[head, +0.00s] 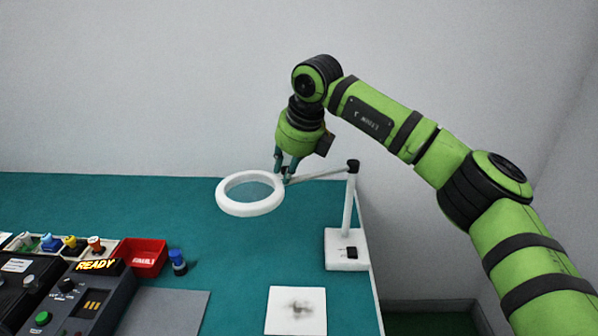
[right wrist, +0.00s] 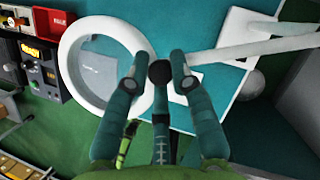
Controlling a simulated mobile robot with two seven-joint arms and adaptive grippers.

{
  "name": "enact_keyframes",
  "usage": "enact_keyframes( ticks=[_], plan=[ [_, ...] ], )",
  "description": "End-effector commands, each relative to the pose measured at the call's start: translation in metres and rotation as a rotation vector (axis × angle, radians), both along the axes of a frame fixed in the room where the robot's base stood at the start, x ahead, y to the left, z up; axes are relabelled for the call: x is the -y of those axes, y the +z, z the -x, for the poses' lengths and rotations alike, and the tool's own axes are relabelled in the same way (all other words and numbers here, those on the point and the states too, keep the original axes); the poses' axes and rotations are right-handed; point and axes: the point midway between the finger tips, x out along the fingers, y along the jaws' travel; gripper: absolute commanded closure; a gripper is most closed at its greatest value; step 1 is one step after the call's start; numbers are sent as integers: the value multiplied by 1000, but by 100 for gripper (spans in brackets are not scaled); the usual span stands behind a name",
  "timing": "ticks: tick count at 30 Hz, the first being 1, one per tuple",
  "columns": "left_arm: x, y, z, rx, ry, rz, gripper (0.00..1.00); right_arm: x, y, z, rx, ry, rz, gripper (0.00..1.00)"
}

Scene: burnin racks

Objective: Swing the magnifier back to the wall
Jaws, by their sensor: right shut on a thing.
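The magnifier (head: 221,200) is a white ring with a clear lens on a thin swing arm (head: 318,175), joined to an upright post on a white base (head: 346,262) at the table's right edge. The ring hangs above the green table, to the left of the post. My right gripper (head: 285,178) comes down from above and is shut on the dark knob (right wrist: 159,72) where the ring meets the arm. In the right wrist view the ring (right wrist: 72,62) lies left of the fingers and the swing arm (right wrist: 245,50) runs off to the right. My left gripper is not in view.
The green table (head: 120,195) is clear behind the ring, up to the grey wall (head: 150,80). A white plate (head: 280,318) lies in front. A red bin (head: 147,258), a blue-capped item (head: 178,262) and a device reading READY (head: 75,300) stand at left.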

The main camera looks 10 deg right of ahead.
Motion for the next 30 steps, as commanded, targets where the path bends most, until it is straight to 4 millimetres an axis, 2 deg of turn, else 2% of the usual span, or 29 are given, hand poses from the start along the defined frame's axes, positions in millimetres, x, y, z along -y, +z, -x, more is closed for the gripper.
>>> enact_keyframes(
  ticks=[3, 9, 15, 30],
  plan=[
    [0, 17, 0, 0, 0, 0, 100, -2, 3, -19, -4, -117, 5, 100],
    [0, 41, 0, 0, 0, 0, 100, -1, 4, -43, -4, -265, 4, 100],
    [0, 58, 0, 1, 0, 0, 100, 1, 3, -56, -2, -346, 3, 100],
    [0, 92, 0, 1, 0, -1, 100, 6, 1, -75, -1, -470, 2, 100]
  ],
)
